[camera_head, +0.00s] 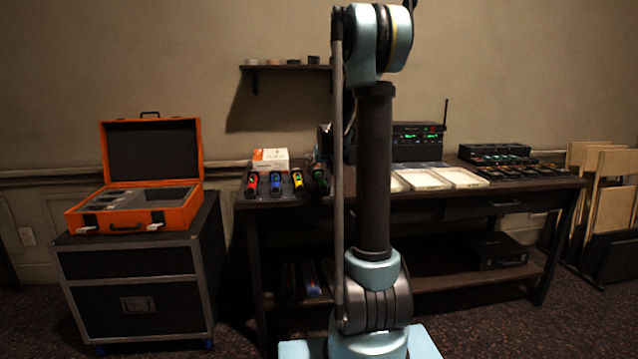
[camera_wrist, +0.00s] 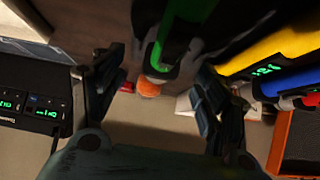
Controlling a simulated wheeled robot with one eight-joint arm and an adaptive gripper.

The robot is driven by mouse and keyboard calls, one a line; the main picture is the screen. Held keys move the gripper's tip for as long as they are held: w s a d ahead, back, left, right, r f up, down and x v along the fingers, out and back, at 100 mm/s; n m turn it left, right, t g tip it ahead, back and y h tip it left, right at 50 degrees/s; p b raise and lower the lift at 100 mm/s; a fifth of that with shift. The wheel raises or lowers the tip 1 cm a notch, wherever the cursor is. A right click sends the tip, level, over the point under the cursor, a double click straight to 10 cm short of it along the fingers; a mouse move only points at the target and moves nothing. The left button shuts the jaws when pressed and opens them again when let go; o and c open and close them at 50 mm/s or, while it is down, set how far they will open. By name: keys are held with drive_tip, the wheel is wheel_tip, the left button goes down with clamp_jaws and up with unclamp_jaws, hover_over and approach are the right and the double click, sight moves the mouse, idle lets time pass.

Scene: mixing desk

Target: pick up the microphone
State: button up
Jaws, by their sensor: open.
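Several microphones with coloured bands stand in a row at the left end of the desk in the head view: red (camera_head: 252,183), blue (camera_head: 276,182), yellow (camera_head: 297,180) and green (camera_head: 320,181). In the wrist view my gripper (camera_wrist: 160,78) is open, with one finger on each side of the green microphone (camera_wrist: 178,38). I cannot tell whether the fingers touch it. The yellow microphone (camera_wrist: 280,48) and the blue microphone (camera_wrist: 288,82) lie to the right, outside the fingers. In the head view my arm hides most of my gripper.
The desk (camera_head: 560,182) also holds a white carton (camera_head: 270,158), pale trays (camera_head: 462,177), a radio receiver (camera_head: 418,141) and a mixer (camera_head: 495,153). An open orange case (camera_head: 135,211) stands on a black cabinet (camera_head: 130,288) at left. A wall shelf (camera_head: 285,67) hangs above.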

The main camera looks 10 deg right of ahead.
sight(319, 174)
drive_tip(key=shift+w+a+f, duration=0.15)
drive_tip(key=shift+w+f, duration=0.3)
drive_tip(key=shift+f, duration=0.2)
drive_tip(key=shift+w+a+f, duration=0.15)
drive_tip(key=shift+w+f, duration=0.3)
drive_tip(key=shift+f, duration=0.15)
drive_tip(key=shift+x, duration=0.95)
drive_tip(key=c, duration=1.4)
